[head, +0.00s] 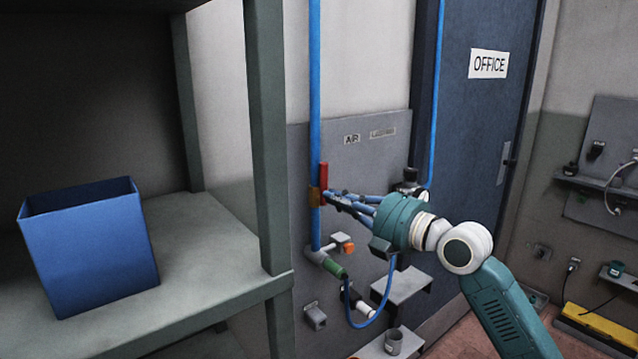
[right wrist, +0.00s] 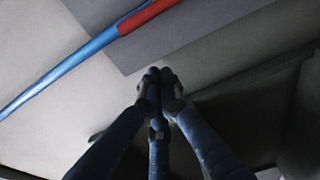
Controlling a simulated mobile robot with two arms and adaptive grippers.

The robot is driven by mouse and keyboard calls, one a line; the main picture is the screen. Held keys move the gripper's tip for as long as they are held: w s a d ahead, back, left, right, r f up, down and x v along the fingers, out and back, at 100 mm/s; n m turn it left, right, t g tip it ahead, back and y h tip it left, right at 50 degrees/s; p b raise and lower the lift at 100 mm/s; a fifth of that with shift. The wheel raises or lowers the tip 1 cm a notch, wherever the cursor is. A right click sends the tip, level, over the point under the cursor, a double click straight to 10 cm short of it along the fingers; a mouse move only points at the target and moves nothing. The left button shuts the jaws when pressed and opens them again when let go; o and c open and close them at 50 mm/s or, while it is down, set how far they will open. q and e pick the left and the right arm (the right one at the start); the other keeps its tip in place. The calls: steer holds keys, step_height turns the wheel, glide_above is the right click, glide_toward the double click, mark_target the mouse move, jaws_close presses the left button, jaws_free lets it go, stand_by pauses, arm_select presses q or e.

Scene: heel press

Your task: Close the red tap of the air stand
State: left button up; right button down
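The red tap lever (head: 323,172) stands upright along the blue vertical pipe (head: 315,90) of the air stand, at a brass-coloured valve body (head: 314,197). In the right wrist view the red lever (right wrist: 148,15) lies at the top, beyond the fingers and apart from them. My right gripper (head: 330,196) reaches in from the right, its fingertips close to the lever's lower part in the head view. In the wrist view the fingertips of the right gripper (right wrist: 161,78) are together with nothing visible between them. My left gripper is not in view.
A grey shelf (head: 215,245) with a blue bin (head: 90,250) stands at the left. The air stand's grey panel (head: 370,150) is behind the pipe. Below are a green fitting (head: 333,267), an orange knob (head: 343,238) and a looped blue hose (head: 362,322).

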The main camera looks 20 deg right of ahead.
mark_target(320, 183)
steer(key=w+p, duration=0.2)
steer(key=w, duration=0.1)
steer(key=w+a+p, duration=0.1)
steer(key=w+p, duration=0.1)
steer(key=w, duration=0.1)
steer(key=w+p, duration=0.2)
steer(key=w, duration=0.1)
steer(key=shift+w+a, duration=0.15)
steer(key=shift+a, duration=0.15)
steer(key=shift+d+p, duration=0.35)
steer(key=shift+d, duration=0.2)
steer(key=shift+a, duration=0.1)
